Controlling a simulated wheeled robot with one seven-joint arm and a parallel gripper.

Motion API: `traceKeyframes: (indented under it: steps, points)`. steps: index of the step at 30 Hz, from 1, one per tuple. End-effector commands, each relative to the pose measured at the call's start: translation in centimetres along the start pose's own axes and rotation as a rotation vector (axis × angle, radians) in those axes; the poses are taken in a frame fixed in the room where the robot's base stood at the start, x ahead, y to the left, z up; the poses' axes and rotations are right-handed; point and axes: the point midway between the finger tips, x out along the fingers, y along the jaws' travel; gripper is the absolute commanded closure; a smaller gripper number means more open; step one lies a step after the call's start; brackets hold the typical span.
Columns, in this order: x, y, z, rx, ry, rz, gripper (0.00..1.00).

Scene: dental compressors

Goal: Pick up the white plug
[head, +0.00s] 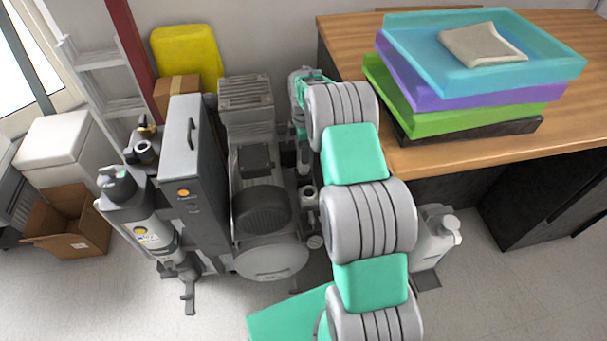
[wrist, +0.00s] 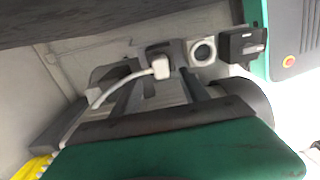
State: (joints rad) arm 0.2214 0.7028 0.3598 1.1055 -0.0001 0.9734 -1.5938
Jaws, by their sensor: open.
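The white plug (wrist: 162,67) shows in the wrist view, a little above the middle, in front of a dark socket. A white cable (wrist: 115,84) runs from it down to the left. My gripper (wrist: 158,80) is open, with its dark fingers reaching up from the green hand at the bottom. The plug appears near the gap between the fingertips, with nothing held. I cannot tell how far off it is. In the head view my arm hides most of this area, and I cannot make out the plug there.
A white round socket (wrist: 203,52) and a black plug (wrist: 243,43) sit to the right of the white plug. The wooden table (head: 480,147) with stacked trays (head: 470,60) is right of my arm. A compressor (head: 250,160) and grey cabinet (head: 190,160) crowd its left.

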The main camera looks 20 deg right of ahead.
Motion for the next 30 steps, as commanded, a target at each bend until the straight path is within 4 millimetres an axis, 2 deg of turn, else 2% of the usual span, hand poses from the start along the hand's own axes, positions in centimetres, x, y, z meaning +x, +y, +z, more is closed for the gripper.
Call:
traceKeyframes:
  steps: [13,20,30]
  points:
    - [6.7,-0.2,0.1,0.001,0.0,-0.002,0.47]
    - [6.9,-0.1,0.1,0.001,0.0,0.0,0.47]
    - [6.9,-0.1,0.1,0.002,0.0,0.0,0.75]
